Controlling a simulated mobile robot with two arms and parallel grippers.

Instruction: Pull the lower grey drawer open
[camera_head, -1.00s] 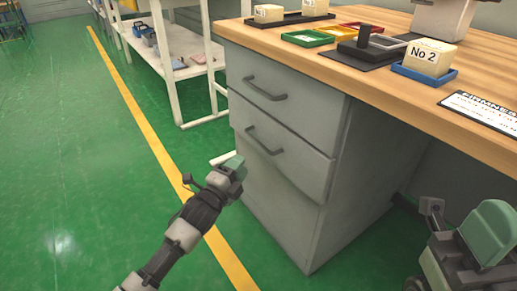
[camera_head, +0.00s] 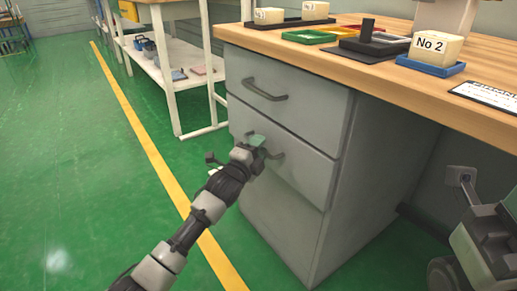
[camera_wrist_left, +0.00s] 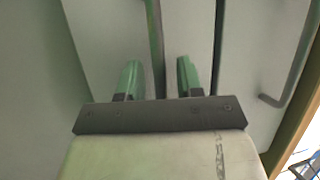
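The lower grey drawer (camera_head: 310,178) is under the upper drawer in the grey cabinet, and its front looks flush. Its dark bar handle (camera_head: 278,155) is partly hidden by my left gripper (camera_head: 258,146). In the left wrist view, the green fingers of my left gripper (camera_wrist_left: 158,78) stand apart, one on each side of the lower handle (camera_wrist_left: 154,45). The bar runs between them with a gap visible, so they are open around it. My right gripper (camera_head: 495,240) is partly in view at the right edge; its fingers cannot be made out.
The upper drawer (camera_head: 310,105) has its own handle (camera_head: 264,92), just above. The wooden worktop (camera_head: 400,85) overhangs the cabinet and holds trays and blocks. A white shelf rack (camera_head: 170,75) stands behind to the left. Green floor (camera_head: 70,170) is free in front.

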